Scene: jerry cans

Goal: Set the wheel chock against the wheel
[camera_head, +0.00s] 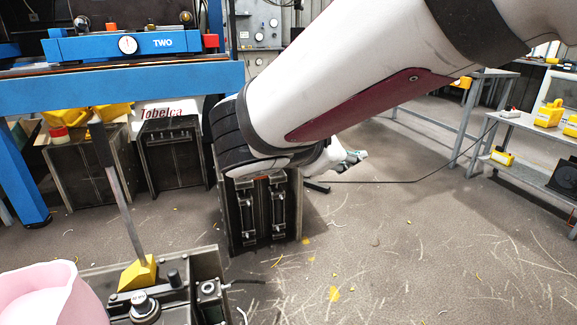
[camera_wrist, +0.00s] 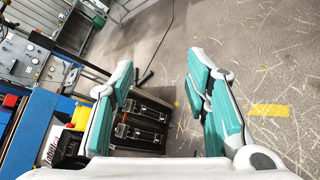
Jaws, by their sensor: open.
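A yellow wedge (camera_head: 138,272) with a long grey bar rising from it sits on a dark metal box in the lower left of the head view. It looks like the wheel chock. I cannot make out a wheel in either view. My gripper (camera_head: 350,158) is mostly hidden behind my arm in the head view, to the right of and beyond the wedge. The wedge does not show clearly there.
A black case with latches (camera_head: 262,215) stands below my arm; it also shows in the wrist view (camera_wrist: 140,125). A pink container (camera_head: 40,295) is at the lower left. A blue frame (camera_head: 130,85) stands behind. Shelves with yellow items (camera_head: 545,115) are right. Floor at centre right is clear.

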